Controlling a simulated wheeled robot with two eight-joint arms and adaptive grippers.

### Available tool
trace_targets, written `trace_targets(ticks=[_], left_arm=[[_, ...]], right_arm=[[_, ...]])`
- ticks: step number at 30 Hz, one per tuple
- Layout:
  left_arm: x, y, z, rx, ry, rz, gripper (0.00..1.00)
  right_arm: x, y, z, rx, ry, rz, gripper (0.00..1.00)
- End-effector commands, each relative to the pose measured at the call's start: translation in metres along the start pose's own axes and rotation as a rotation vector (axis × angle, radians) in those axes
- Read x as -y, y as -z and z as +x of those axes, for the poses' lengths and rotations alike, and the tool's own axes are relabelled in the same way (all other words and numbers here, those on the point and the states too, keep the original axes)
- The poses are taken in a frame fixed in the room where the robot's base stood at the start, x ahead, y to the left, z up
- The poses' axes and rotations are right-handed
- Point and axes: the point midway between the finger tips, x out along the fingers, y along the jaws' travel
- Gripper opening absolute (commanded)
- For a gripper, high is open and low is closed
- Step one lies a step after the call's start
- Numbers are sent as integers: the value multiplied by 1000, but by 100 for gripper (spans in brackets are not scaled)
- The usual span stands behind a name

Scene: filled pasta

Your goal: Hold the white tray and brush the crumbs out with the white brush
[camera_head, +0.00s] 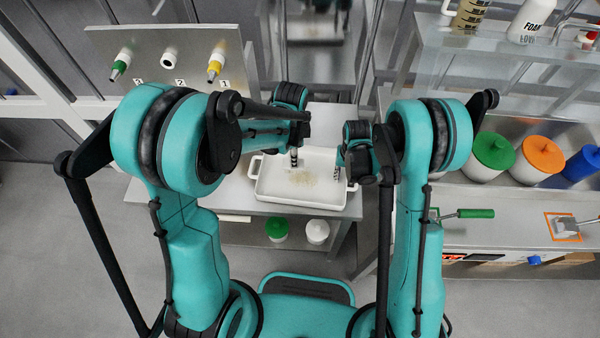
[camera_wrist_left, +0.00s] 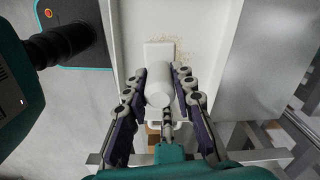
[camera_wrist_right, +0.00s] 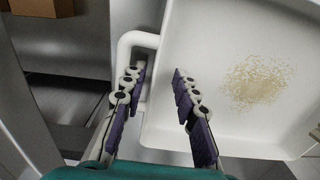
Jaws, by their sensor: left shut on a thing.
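The white tray (camera_head: 275,196) lies on the table between my arms, with tan crumbs (camera_head: 303,176) on its floor. The crumbs also show in the right wrist view (camera_wrist_right: 257,84). My left gripper (camera_wrist_left: 159,88) is shut on the round white handle of the white brush (camera_wrist_left: 158,52), over the tray, with crumbs just beyond the brush head. The brush is hard to make out in the head view. My right gripper (camera_wrist_right: 157,90) is open at the tray's side handle (camera_wrist_right: 124,48), with one finger over the handle and the other inside the tray wall.
A panel with several capped dispensers (camera_head: 168,58) stands at the back left. Jars with green (camera_head: 493,150) and orange (camera_head: 542,153) lids stand on the right counter, near a green-handled tool (camera_head: 470,213). Two jars sit on the shelf below the tray.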

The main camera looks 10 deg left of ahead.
Motion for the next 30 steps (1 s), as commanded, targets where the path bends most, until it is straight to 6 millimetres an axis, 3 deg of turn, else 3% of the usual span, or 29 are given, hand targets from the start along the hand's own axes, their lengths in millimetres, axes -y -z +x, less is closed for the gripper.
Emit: trace_targets(ticks=[8,11,21,30], left_arm=[[0,0,0,0,0,0,0],[0,0,0,0,0,0,0],[0,0,0,0,0,0,0],[0,0,0,0,0,0,0]], right_arm=[[0,0,-5,0,0,0,29],[0,0,-18,0,0,0,29],[0,0,-90,0,0,0,29],[0,0,-119,0,0,0,29]])
